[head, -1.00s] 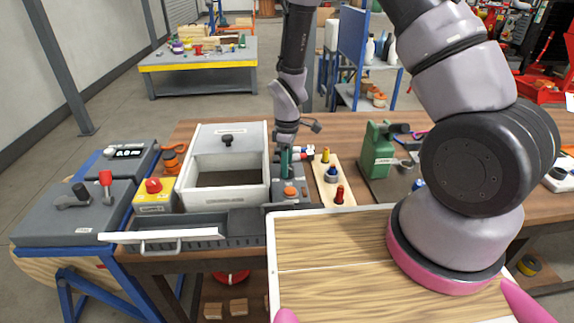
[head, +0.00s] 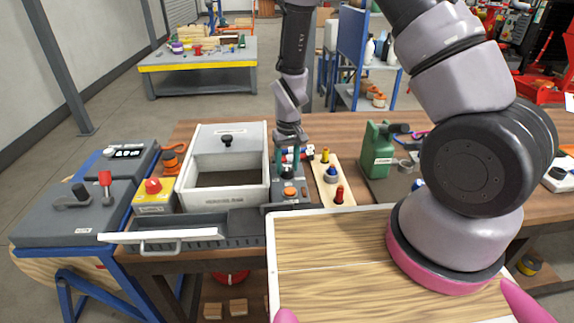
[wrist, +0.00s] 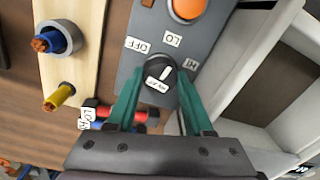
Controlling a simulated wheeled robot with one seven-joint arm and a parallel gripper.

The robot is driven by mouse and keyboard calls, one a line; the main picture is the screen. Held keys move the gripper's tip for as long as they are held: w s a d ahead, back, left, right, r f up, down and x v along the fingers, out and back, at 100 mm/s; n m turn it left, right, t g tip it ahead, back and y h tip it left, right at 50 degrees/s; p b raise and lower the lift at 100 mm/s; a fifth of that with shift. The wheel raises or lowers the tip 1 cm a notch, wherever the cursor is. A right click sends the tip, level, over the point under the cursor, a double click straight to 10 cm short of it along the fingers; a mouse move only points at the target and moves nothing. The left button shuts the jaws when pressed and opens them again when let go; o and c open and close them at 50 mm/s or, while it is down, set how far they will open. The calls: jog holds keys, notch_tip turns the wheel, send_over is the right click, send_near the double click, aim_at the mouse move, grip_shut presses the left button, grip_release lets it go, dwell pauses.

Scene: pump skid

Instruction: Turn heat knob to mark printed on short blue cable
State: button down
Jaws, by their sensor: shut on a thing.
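The heat knob (wrist: 158,78) is black and round with a white pointer line, on a grey control box (wrist: 150,30). OFF, LO and HI labels stand around it. The pointer slants up and right, roughly between LO and HI in the wrist view; the exact setting is unclear. My gripper (wrist: 158,76) has its green fingers shut on the knob's sides. In the head view, my gripper (head: 291,168) is over the box. A short blue cable (wrist: 111,126) lies beside a red one, partly behind a finger. Its white tag (wrist: 85,124) is too small to read surely.
An orange button (wrist: 187,7) is on the same box. A wooden board with coloured pegs (head: 343,192) stands to the right, and a white open bin (head: 232,178) to the left. A yellow box with a red button (head: 153,190) is farther left.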

aim_at(288, 167)
jog(key=m, duration=0.4)
jog(key=shift+m, duration=0.3)
jog(key=m, duration=0.4)
jog(key=shift+m, duration=0.4)
jog(key=shift+c, duration=1.4)
grip_release()
notch_tip(288, 167, up, 11)
jog(key=shift+d, duration=0.15)
